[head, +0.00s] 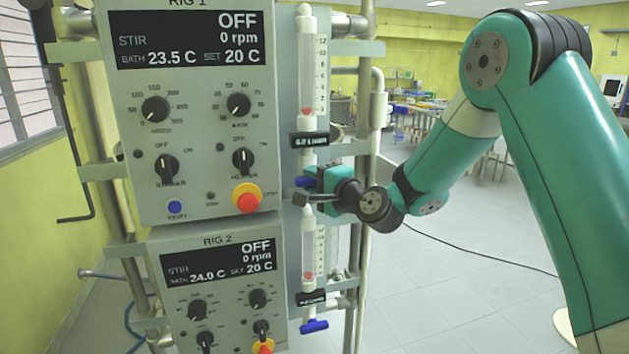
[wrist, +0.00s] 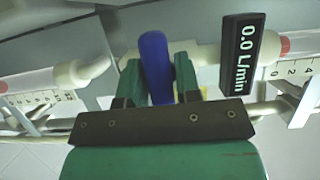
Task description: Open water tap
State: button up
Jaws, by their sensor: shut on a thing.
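The water tap's blue handle (wrist: 156,62) sits between the two green fingers of my gripper (wrist: 158,80) in the wrist view. My gripper is shut on it. The handle lies crosswise to the white pipe (wrist: 93,70), slightly tilted. In the head view, part of the blue handle (head: 303,182) shows beside my gripper (head: 306,191), below the upper flow tube (head: 313,75). The flow display beside the tap (wrist: 243,54) reads 0.0 L/min. The valve body is mostly hidden by my gripper in the head view.
The RIG 1 panel (head: 190,120) stands left of the tap, with a red-yellow stop button (head: 247,198) close by. The RIG 2 panel (head: 218,290) is below. A second blue tap handle (head: 314,326) sits under the lower flow tube (head: 308,245). Open floor lies to the right.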

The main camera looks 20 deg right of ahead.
jog(key=n+g+h+p, duration=0.1)
jog(key=n, duration=0.2)
jog(key=shift+r, duration=0.1)
jog(key=n+g+h, duration=0.1)
jog(key=n, duration=0.3)
jog(key=shift+h+b, duration=0.3)
jog(key=shift+b, duration=0.1)
jog(key=n+h+b, duration=0.2)
jog(key=n, duration=0.1)
jog(key=shift+f+g, duration=0.25)
jog(key=shift+g, duration=0.15)
jog(key=shift+n+h+b, duration=1)
jog(key=shift+n+b, duration=0.3)
jog(key=shift+b, duration=0.05)
jog(key=shift+r, duration=0.1)
jog(key=o, duration=0.8)
